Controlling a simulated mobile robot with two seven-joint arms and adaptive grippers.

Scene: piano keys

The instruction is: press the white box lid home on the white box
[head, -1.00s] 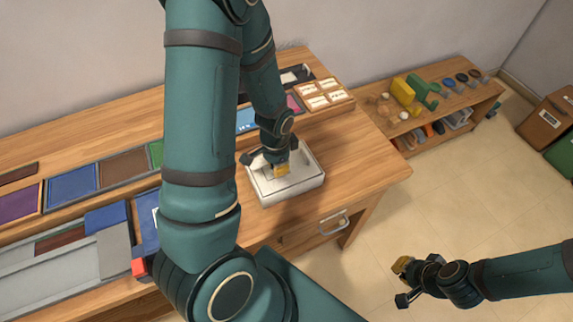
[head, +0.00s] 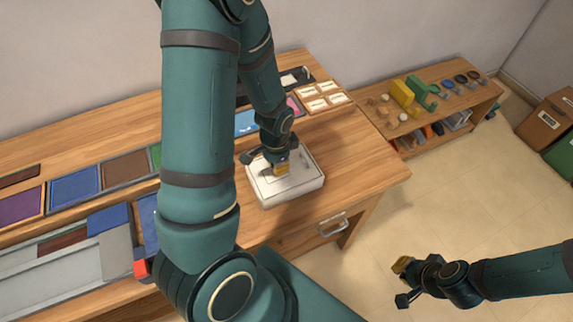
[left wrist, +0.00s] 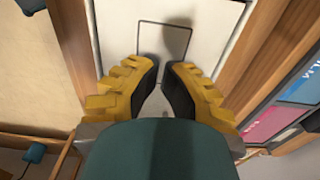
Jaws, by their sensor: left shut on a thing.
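The white box (head: 292,200) stands on the wooden desk near its right end. The white box lid (head: 308,179) lies over its top and looks roughly level; the seam is too small to judge. My left gripper (head: 281,171) points down at the lid from above, shut on it. Its yellow fingers hide the part they grip. In the left wrist view the fingertips (left wrist: 165,68) are close together over the white lid (left wrist: 215,22), which has a thin dark outline. My right gripper (head: 402,282) is open and empty above the floor, right of the desk.
Labelled tiles (head: 320,104) lie behind the box, with coloured panels (head: 75,185) to the left. A drawer handle (head: 333,224) is on the desk front. A low shelf (head: 440,115) with blocks stands at the right. Desk right of the box is clear.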

